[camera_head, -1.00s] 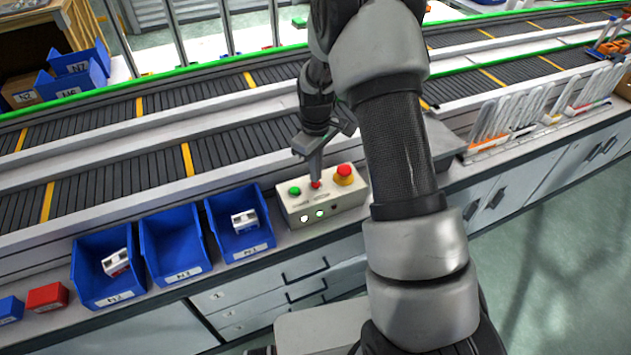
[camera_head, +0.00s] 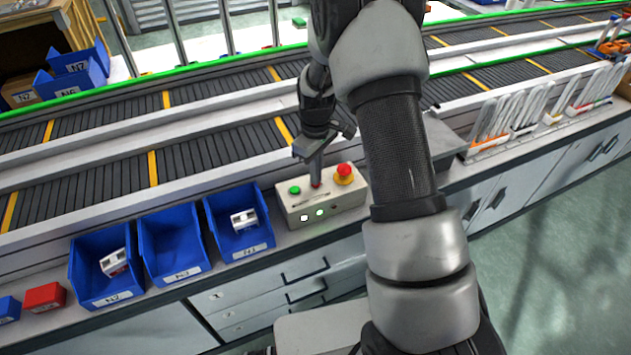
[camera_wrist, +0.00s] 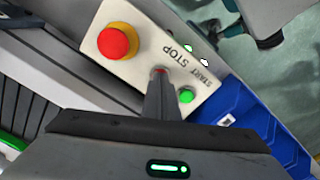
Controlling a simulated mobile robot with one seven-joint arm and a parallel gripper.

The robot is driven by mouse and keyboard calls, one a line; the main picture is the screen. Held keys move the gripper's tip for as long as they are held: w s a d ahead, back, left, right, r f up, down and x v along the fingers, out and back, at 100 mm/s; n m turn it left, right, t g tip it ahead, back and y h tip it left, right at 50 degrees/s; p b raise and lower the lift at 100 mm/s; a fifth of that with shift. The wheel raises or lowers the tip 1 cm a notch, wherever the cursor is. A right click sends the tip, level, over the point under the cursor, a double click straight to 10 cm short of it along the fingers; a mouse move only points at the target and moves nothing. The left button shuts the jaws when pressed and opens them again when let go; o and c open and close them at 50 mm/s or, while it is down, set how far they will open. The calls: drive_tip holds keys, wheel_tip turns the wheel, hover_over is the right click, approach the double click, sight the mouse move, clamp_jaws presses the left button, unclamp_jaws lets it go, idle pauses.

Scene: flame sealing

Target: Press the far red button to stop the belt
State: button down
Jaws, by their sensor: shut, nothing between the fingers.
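A beige control box (camera_head: 335,205) stands on the counter in front of the belt. It carries a green button (camera_head: 295,190), a small red button (camera_head: 316,186) and a red mushroom knob on a yellow collar (camera_head: 344,171). The wrist view shows STOP printed by the small red button (camera_wrist: 160,70) and START by the green button (camera_wrist: 186,96). My gripper (camera_head: 316,181) is shut and empty, pointing down with its fingertips at the small red button and covering most of it. They appear to touch it, but how far it is pressed is hidden.
Two dark belts with yellow stripes run behind the box, including the near belt (camera_head: 110,176). Blue bins (camera_head: 171,248) stand left of the box, some holding white parts. A rack of white upright pieces (camera_head: 510,118) stands to the right.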

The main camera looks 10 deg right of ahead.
drive_tip(key=shift+f, duration=0.2)
drive_tip(key=shift+r, duration=0.1)
wheel_tip(320, 180, up, 8)
drive_tip(key=p, duration=0.4)
drive_tip(key=shift+p, duration=0.35)
idle(0.4)
